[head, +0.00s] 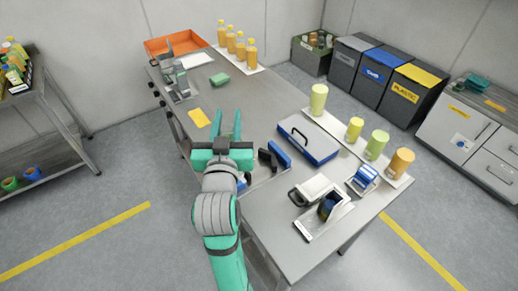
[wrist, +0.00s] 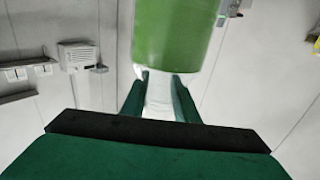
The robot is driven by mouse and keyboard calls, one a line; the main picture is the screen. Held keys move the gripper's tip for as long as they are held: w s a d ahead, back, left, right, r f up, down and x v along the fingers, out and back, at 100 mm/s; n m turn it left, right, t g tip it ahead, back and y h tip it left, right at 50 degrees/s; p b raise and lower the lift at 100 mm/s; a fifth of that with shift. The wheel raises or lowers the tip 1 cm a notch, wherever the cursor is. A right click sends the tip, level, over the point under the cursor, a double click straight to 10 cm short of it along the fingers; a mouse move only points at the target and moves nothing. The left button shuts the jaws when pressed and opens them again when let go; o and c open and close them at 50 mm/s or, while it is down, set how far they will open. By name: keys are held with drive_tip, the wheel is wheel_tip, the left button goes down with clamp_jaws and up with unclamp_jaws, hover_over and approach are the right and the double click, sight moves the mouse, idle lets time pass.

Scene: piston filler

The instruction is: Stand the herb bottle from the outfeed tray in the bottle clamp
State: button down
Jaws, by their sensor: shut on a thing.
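A green bottle (wrist: 178,35) fills the upper middle of the wrist view, its top cut off by the frame edge. A pale, narrower part of it shows between the two fingers of my gripper (wrist: 160,90), which is shut on it. In the head view my gripper (head: 228,128) is over the near left part of the table, and the bottle cannot be made out there. A grey device (head: 178,82) stands at the table's far left end. I cannot tell for sure which fixture is the bottle clamp or which tray is the outfeed tray.
Orange bottles (head: 240,45) stand on a white strip at the back. Green, yellow and orange containers (head: 377,145) stand on another white strip at the right. A blue case (head: 310,143), a yellow card (head: 199,117) and a green block (head: 219,80) lie on the table (head: 262,97).

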drive_tip(key=w+d+f, duration=0.7)
drive_tip(key=w+f, duration=0.4)
drive_tip(key=f, duration=0.1)
drive_tip(key=shift+w+d+f, duration=0.15)
drive_tip(key=shift+w+f, duration=0.05)
drive_tip(key=shift+f, duration=0.25)
drive_tip(key=c, duration=1.4)
unclamp_jaws()
drive_tip(key=shift+f, duration=0.1)
drive_tip(key=s, duration=1.2)
drive_tip(key=shift+d+r, duration=0.1)
drive_tip(key=shift+r, duration=0.1)
